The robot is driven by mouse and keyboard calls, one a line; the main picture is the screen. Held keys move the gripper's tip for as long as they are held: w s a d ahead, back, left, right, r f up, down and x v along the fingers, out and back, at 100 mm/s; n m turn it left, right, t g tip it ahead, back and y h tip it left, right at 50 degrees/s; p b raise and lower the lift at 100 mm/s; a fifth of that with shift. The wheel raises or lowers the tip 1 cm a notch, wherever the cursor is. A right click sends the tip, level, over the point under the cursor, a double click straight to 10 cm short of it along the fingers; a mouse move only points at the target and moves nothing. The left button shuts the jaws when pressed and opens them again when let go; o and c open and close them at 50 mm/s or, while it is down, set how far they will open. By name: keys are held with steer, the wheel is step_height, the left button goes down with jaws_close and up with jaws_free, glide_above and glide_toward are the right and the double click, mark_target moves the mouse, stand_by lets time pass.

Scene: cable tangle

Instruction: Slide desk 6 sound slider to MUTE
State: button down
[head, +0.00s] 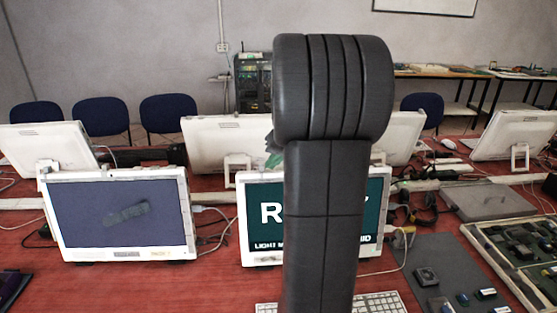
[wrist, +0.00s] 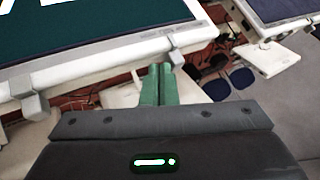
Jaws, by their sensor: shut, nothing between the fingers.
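My gripper (wrist: 160,85) shows in the wrist view with its two green fingers together and nothing between them. It is beside the edge of a white monitor (wrist: 110,62), which tilts across the upper left. In the head view my dark arm stands in front of the middle monitor (head: 262,212) and hides much of its screen. The screen shows large white letters on dark green, partly covered. A bit of green finger (head: 273,160) shows left of my arm, near the monitor's top edge. I cannot make out a sound slider or a desk number in either view.
A left monitor (head: 75,225) with a blue-grey screen stands on the red desk (head: 215,285). A white keyboard (head: 380,303) lies in front. Cables (head: 403,255) run to the right, near a dark mat (head: 430,260) with small parts and a component tray (head: 510,235). More monitors stand behind.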

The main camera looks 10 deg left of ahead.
steer(key=a, duration=0.2)
steer(key=s+a, duration=0.1)
steer(key=a, duration=0.2)
steer(key=shift+s, duration=0.2)
steer(key=shift+d, duration=0.1)
steer(key=shift+r, duration=0.1)
steer(key=b+v, duration=0.1)
steer(key=v, duration=1.2)
steer(key=shift+d+r, duration=0.25)
steer(key=shift+d, duration=0.05)
steer(key=shift+f, duration=0.1)
steer(key=x, duration=1.2)
steer(key=shift+a+f, duration=0.25)
steer(key=shift+a, duration=0.15)
